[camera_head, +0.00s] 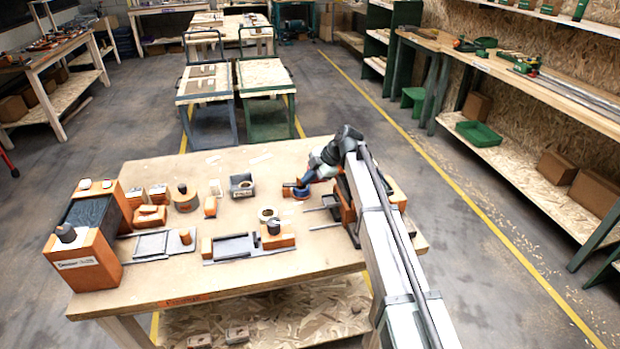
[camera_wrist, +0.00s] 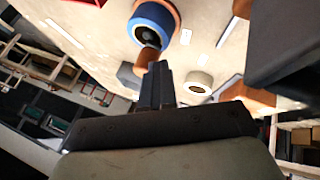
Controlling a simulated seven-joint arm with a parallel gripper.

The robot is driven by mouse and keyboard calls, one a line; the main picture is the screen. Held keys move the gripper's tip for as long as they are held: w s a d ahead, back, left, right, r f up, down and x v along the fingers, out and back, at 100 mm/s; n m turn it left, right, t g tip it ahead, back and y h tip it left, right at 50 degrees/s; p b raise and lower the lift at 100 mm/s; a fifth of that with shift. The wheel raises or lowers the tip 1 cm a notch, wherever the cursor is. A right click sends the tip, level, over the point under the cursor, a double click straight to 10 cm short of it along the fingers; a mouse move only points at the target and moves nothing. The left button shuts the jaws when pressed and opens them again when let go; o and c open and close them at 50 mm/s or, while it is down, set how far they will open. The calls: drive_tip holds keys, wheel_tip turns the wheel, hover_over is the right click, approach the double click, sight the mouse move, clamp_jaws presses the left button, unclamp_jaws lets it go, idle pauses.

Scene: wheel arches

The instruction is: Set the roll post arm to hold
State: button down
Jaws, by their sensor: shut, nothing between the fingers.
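My gripper shows in the wrist view (camera_wrist: 158,72) with its dark fingers together and nothing between them. A blue roll (camera_wrist: 152,25) with a dark core sits against an orange round piece just beyond the fingertips, apart from them. In the head view the blue roll (camera_head: 299,192) is beside my wrist on the wooden table, left of my arm. I cannot tell for certain which piece is the roll post arm. An orange and dark unit with thin rods (camera_head: 345,205) stands at the right, partly hidden by my arm.
A pale ring (camera_wrist: 198,82) lies near the fingertips. On the table (camera_head: 240,283) are a grey square holder (camera_head: 241,185), an orange block with a dark knob (camera_head: 277,236), grey slide plates (camera_head: 163,245) and a large orange box (camera_head: 88,262) at left. Bare wood lies between them.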

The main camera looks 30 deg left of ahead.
drive_tip(key=shift+s+a, duration=0.35)
drive_tip(key=shift+a, duration=0.45)
drive_tip(key=v, duration=1.4)
drive_tip(key=shift+w+d, duration=0.2)
drive_tip(key=shift+d, duration=0.35)
drive_tip(key=shift+w+d+f, duration=0.1)
